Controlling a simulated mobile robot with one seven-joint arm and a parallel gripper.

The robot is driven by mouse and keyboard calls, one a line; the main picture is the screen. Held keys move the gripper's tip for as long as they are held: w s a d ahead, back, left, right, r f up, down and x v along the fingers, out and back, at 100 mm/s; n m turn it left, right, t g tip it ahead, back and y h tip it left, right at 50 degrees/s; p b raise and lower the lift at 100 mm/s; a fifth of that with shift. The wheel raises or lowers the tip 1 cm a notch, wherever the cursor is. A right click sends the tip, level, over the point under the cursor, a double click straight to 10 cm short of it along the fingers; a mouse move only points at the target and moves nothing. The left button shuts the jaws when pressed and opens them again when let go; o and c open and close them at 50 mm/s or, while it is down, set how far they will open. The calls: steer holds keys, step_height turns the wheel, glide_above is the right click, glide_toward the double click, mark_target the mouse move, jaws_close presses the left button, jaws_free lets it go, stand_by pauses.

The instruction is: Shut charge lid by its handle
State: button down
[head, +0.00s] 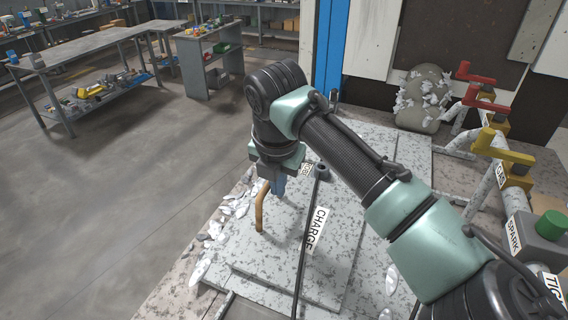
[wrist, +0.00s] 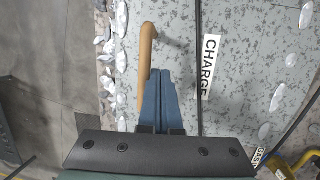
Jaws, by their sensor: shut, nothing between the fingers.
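The charge lid (head: 290,262) is a grey, speckled plate with a white CHARGE label, seen from above in the head view. It looks flat; I cannot tell whether it is fully shut. Its handle (head: 260,207) is a tan, bent bar near the left edge. My gripper (head: 278,188) points down just right of the handle, its blue fingers together and empty. In the wrist view the fingers (wrist: 160,73) lie close beside the handle (wrist: 145,60), with the bar outside them. I cannot tell whether they touch it. The lid (wrist: 240,60) fills the wrist view's middle.
A thin black cable or rod (head: 304,240) crosses the lid beside the label. White metal flakes (head: 213,233) lie along the left edge. Red levers (head: 478,92), a yellow lever (head: 502,147) and a green button (head: 552,223) stand at the right. Open floor (head: 110,210) is at the left.

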step_height(320, 180, up, 8)
steer(key=p, duration=0.6)
steer(key=shift+s+d, duration=0.2)
steer(key=shift+d, duration=0.2)
steer(key=shift+f, duration=0.15)
